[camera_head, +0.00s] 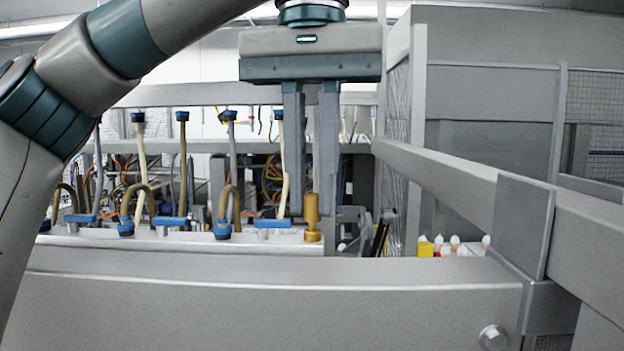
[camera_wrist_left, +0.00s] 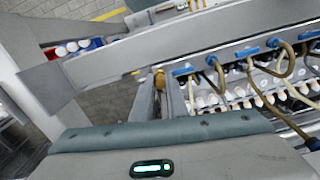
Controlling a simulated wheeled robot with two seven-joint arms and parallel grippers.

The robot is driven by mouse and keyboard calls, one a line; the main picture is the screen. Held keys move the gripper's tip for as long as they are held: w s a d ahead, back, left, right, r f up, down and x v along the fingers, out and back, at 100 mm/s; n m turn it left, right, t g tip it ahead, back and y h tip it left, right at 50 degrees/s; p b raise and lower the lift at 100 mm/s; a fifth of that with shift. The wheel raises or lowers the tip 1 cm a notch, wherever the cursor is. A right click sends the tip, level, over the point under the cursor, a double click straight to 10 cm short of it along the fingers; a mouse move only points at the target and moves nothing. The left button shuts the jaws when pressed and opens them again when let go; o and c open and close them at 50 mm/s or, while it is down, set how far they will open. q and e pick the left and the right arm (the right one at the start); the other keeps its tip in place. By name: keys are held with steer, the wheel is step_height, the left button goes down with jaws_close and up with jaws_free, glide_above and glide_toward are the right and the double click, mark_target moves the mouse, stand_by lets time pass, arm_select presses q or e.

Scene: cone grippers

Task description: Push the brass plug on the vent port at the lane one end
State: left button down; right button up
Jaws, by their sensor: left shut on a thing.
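The brass plug (camera_head: 312,212) stands upright at the right end of the pale manifold rail, its lower end at a brass fitting on the rail top. My left gripper (camera_head: 312,205) points straight down over it, with its long grey fingers shut on the plug. The plug's brass end also shows between the fingertips in the left wrist view (camera_wrist_left: 159,80), where the left gripper (camera_wrist_left: 163,88) reaches to the rail's end. The vent port under the plug is mostly hidden, so I cannot tell how deep the plug sits. My right gripper is not in view.
Blue-capped hoses and blue handles (camera_head: 172,221) line the rail (camera_head: 180,241) to the left of the plug. A grey frame beam (camera_head: 440,180) runs close on the right. Small white-capped bottles (camera_head: 455,243) stand behind the front beam (camera_head: 270,300).

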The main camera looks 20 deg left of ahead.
arm_select(q)
steer(key=shift+f, duration=0.35)
stand_by(0.4)
steer(key=c, duration=1.7)
jaws_free()
steer(key=shift+c, duration=0.2)
steer(key=shift+o, duration=0.4)
steer(key=shift+w+d, duration=0.1)
steer(key=shift+d, duration=0.3)
steer(key=shift+a, duration=0.15)
steer(key=shift+c, duration=0.3)
